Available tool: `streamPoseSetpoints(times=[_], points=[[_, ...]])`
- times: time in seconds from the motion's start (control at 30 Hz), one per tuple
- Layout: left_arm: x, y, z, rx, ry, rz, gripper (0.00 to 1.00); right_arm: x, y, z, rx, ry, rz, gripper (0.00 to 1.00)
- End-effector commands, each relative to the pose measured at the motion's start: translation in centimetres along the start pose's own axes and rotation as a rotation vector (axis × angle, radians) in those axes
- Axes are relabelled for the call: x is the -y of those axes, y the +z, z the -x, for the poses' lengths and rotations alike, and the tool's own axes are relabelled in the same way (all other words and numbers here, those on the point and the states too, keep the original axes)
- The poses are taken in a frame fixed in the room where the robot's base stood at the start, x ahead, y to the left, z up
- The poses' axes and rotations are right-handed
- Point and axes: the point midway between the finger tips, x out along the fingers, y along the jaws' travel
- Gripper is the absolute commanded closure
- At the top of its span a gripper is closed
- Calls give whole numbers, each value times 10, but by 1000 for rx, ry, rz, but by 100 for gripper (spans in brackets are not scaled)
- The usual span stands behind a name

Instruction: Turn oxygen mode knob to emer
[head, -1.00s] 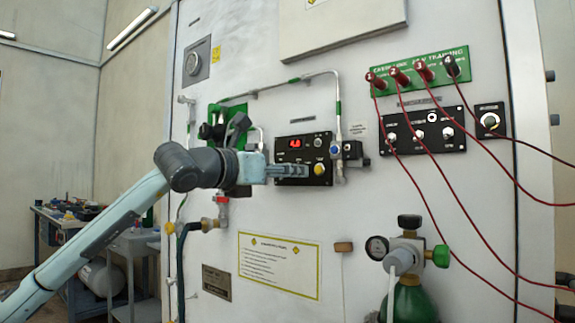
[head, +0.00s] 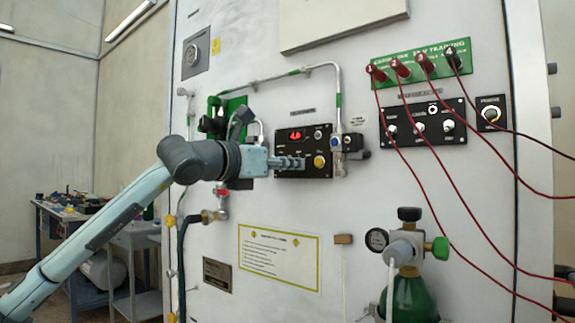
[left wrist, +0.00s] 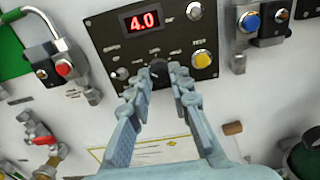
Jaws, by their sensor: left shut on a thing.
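A black control panel (head: 318,150) with a red display is mounted on the pale wall. It also shows in the left wrist view (left wrist: 105,30), where the display reads 4.0. A dark knob (left wrist: 160,72) sits near the panel's lower middle, with small white labels around it that are too blurred to read. My left gripper (left wrist: 157,80) is shut on this knob, one finger on each side. In the head view the gripper (head: 300,163) reaches the panel from the left and hides the knob. The knob's pointer direction cannot be made out. My right gripper is not in view.
A yellow button (left wrist: 202,60) lies just right of the fingers. A small knob (left wrist: 120,74) lies left of them. A blue-knobbed valve (left wrist: 250,22) is right of the panel, and red-knobbed fittings (left wrist: 64,68) are left. Red cables (head: 462,140) hang at the right.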

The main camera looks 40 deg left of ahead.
Motion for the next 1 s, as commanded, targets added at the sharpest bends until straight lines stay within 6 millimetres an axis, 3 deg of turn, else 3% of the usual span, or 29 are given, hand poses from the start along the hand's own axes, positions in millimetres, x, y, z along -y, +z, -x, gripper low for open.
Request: streamPoseSetpoints(times=[0.37,1.0], points=[[0,-1,0,0,0,-214,100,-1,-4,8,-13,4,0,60],[-1,1,0,0,1,-820,100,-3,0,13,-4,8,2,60]])
